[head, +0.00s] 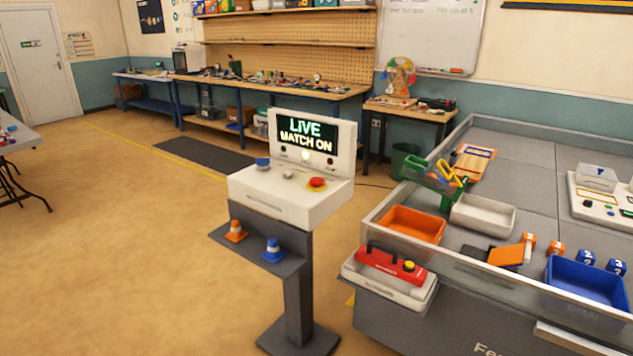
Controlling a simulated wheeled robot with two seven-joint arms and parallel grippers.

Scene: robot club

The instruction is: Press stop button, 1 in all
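A white console (262,202) stands on a grey pedestal in the middle of the head view. Its screen (303,133) reads "LIVE MATCH ON", and a small light glows below the screen. No label naming the stop button is readable. Neither of my grippers shows in the head view.
The pedestal's shelf (258,249) holds an orange cone (236,231) and a blue cone (273,250). A walled field table stands at the right with an orange bin (412,226), a white tray (483,216) and a blue bin (588,284). Floor (120,260) left of the pedestal is clear.

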